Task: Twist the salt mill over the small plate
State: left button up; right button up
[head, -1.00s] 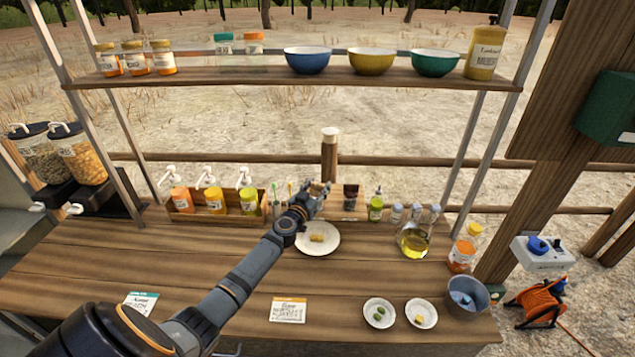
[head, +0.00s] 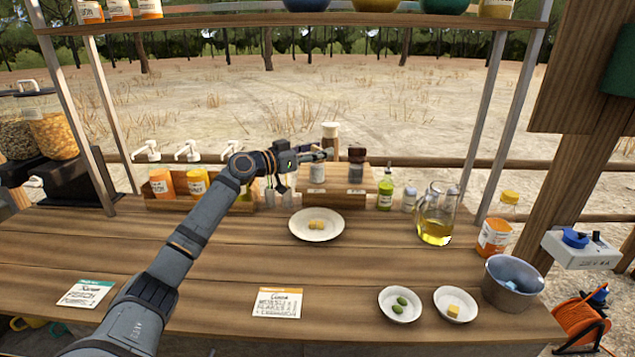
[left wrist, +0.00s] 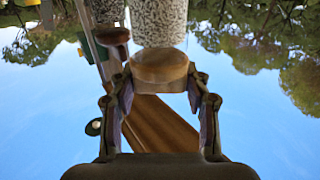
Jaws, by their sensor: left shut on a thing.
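The salt mill (head: 317,173) has a pale speckled body and a light wooden cap. It is at the wooden rack behind the plate. My left gripper (head: 322,155) reaches in from the left and is shut on the mill's top. In the left wrist view the wooden cap (left wrist: 160,68) sits between the two fingers, with the speckled body beyond it. I cannot tell whether the mill's base touches the rack. The small white plate (head: 299,231) lies on the counter in front of the rack, with a piece of yellowish food on it. My right gripper is not in view.
A dark-topped mill (head: 356,164) stands close right of the salt mill. A green bottle (head: 384,195) and an oil jug (head: 435,228) stand further right. Two small dishes, one with olives (head: 400,305), and a metal pot (head: 512,283) are at front right.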

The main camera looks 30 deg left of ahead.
pick_arm(q)
jog(key=h+b, duration=0.1)
jog(key=m+g+h+b, duration=0.1)
jog(key=shift+a+f+m+b, duration=0.1)
jog(key=shift+f+m+b, duration=0.1)
jog(key=shift+m+b, duration=0.15)
jog(key=shift+r+m+g+h, duration=0.1)
jog(key=shift+m+g+h, duration=0.2)
jog(key=shift+h, duration=0.2)
jog(key=shift+r+m+h, duration=0.1)
jog(key=shift+m+h, duration=0.15)
jog(key=shift+h, duration=0.15)
jog(key=shift+r+m+g+h, duration=0.1)
jog(key=shift+m+g+h, duration=0.2)
jog(key=shift+g+h, duration=0.25)
jog(key=shift+m+g, duration=0.25)
jog(key=shift+m, duration=0.05)
jog(key=shift+r+m+g+h+p, duration=0.1)
jog(key=shift+m+g+h+p, duration=0.6)
jog(key=shift+h, duration=0.15)
jog(key=shift+f+m+g+h, duration=0.25)
jog(key=shift+m+g+h, duration=0.15)
jog(key=shift+g+h, duration=0.15)
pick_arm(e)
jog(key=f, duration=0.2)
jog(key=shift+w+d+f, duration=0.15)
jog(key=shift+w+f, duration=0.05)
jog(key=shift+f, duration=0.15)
